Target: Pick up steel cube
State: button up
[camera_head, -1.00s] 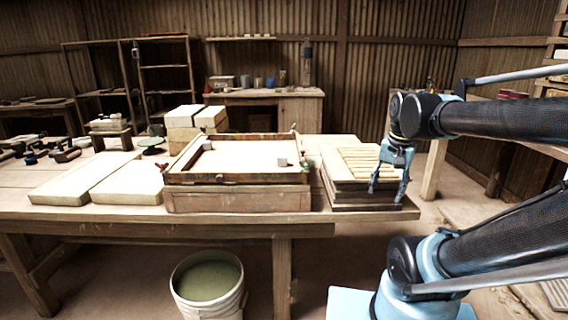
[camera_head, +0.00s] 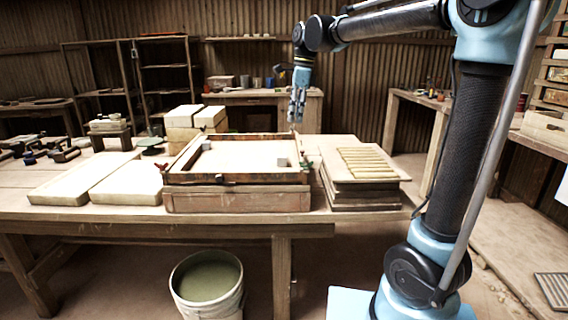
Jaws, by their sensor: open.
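A small grey steel cube (camera_head: 282,162) sits in the right part of a shallow wooden tray-like frame (camera_head: 237,179) on the workbench. My gripper (camera_head: 296,119) points down above the right back corner of that frame, higher than the cube and a little to its right in the picture. It is open and holds nothing. A clear gap shows between the fingertips and the cube.
Pale slabs (camera_head: 125,184) lie left of the frame. A stack of boards with slats (camera_head: 368,160) lies to its right. Pale blocks (camera_head: 183,117) stand behind on the left. A bucket (camera_head: 207,285) stands on the floor before the workbench (camera_head: 255,230).

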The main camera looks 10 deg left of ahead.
jog(key=a, duration=0.2)
send_near(282, 156)
jog(key=shift+m, duration=0.3)
jog(key=f, duration=0.3)
jog(key=a+f, duration=0.1)
jog(key=f, duration=0.6)
jog(key=shift+w+a+f, duration=0.1)
jog(key=shift+a, duration=0.1)
grip_shut()
